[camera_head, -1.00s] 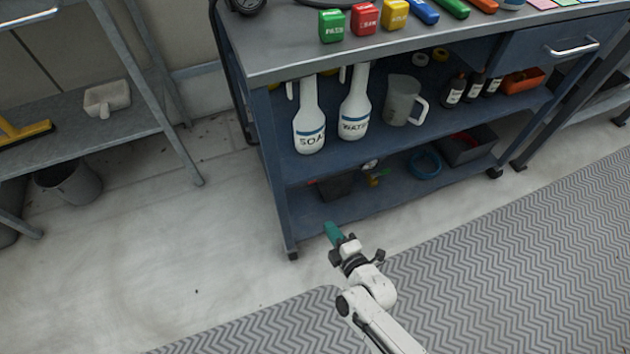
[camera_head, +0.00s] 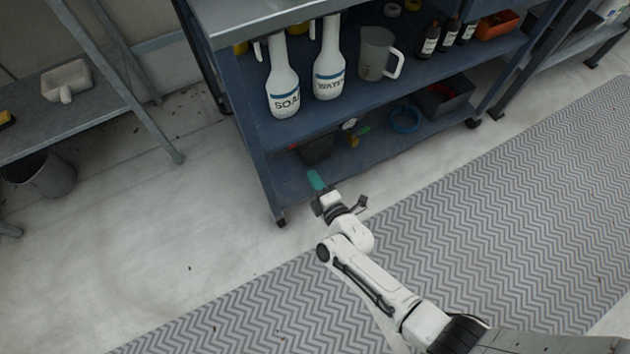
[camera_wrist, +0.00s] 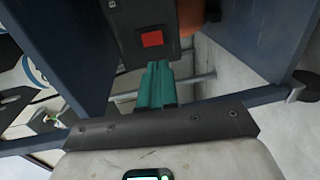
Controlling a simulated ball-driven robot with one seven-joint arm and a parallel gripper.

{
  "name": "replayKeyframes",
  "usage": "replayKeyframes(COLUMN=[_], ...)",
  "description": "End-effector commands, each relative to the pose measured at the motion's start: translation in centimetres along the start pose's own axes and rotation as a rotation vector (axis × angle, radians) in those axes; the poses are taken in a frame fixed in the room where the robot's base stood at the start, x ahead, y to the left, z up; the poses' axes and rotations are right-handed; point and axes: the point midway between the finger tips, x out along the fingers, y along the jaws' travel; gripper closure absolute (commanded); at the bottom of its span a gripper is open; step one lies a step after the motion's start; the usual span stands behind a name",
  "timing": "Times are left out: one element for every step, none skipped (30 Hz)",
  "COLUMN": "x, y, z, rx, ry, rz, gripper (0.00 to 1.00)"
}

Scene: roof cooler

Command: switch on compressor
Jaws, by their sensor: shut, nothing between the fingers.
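In the wrist view a dark grey box (camera_wrist: 136,20) bears a red square switch (camera_wrist: 152,39); it looks like part of the compressor, but its full shape is cut off. My gripper's teal fingers (camera_wrist: 157,72) are shut and empty, with their tips just below the red switch in the picture. I cannot tell whether they touch the box. In the head view my gripper (camera_head: 316,181) is low at the front of the blue cart (camera_head: 262,165), by its bottom shelf. The switch cannot be made out there.
Blue posts (camera_wrist: 68,50) flank the box in the wrist view, and an orange part (camera_wrist: 196,14) shows beside it. The cart's middle shelf holds a soap bottle (camera_head: 282,85), a water bottle (camera_head: 328,65) and a jug (camera_head: 375,55). A grey mat (camera_head: 480,200) lies in front.

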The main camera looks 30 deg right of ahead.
Motion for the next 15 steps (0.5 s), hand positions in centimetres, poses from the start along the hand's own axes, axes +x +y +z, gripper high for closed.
replayKeyframes(x=[1.1, 1.7, 2.3, 2.8, 3.3, 3.9, 4.4, 4.8, 5.4, 5.8, 6.3, 6.9, 7.3, 7.6, 8.1], y=[-0.6, -0.6, -0.6, -0.6, -0.6, -0.6, -0.6, -0.6, -0.6, -0.6, -0.6, -0.6, -0.6, -0.6, -0.5], z=[-0.1, -0.1, -0.1, -0.1, -0.1, -0.1, -0.1, -0.1, 0.0, 0.0, 0.0, 0.0, 0.0, 0.0, 0.0], rx=[0.001, 0.002, 0.002, 0.002, 0.002, 0.002, 0.002, 0.002, 0.002, 0.002, 0.001, 0.001, 0.001, 0.002, 0.002], ry=[0.0, 0.0, 0.001, 0.0, 0.0, 0.0, 0.0, 0.0, -0.001, -0.001, 0.0, -0.001, 0.0, -0.001, -0.001], rz=[0.003, 0.004, 0.002, 0.002, 0.003, 0.002, 0.002, 0.001, 0.002, 0.002, 0.002, 0.003, 0.002, 0.002, 0.002], gripper=[1.0, 1.0, 1.0, 1.0, 1.0, 1.0, 1.0, 1.0, 1.0, 1.0, 1.0, 1.0, 1.0, 1.0, 1.0])
